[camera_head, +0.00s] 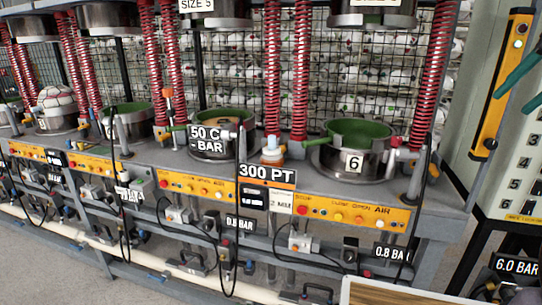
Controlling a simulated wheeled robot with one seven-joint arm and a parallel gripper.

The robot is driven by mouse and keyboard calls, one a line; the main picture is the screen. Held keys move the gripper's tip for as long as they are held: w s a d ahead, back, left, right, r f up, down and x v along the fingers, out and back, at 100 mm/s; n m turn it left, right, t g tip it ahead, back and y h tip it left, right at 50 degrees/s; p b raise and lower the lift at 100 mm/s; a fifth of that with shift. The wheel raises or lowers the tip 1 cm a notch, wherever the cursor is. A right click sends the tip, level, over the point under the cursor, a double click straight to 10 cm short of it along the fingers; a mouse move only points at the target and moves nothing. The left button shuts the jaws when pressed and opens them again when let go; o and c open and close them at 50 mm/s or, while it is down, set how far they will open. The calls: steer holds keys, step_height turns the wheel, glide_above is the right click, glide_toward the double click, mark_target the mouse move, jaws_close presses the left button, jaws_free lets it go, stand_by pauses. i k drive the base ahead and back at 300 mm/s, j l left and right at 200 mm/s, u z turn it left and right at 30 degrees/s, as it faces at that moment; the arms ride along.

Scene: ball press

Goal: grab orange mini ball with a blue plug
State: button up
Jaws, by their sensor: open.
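My gripper (510,104) shows only as two teal-green fingers entering at the right edge. They are apart, with nothing seen between them. They are far to the right of the orange object, in front of the cabinet.
Metal moulds with green linings (360,132), red springs (301,65) and hanging black cables crowd the press bench. A yellow button panel (350,215) runs along its front. A tall cabinet (515,165) stands at right.

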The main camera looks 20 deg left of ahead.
mark_target(272, 156)
steer(key=l+u, duration=0.1)
steer(key=u, duration=0.35)
steer(key=l+u, duration=0.1)
steer(key=u, duration=0.35)
steer(key=l+u, duration=0.1)
steer(key=u, duration=0.35)
steer(key=l+u, duration=0.1)
steer(key=u, duration=0.3)
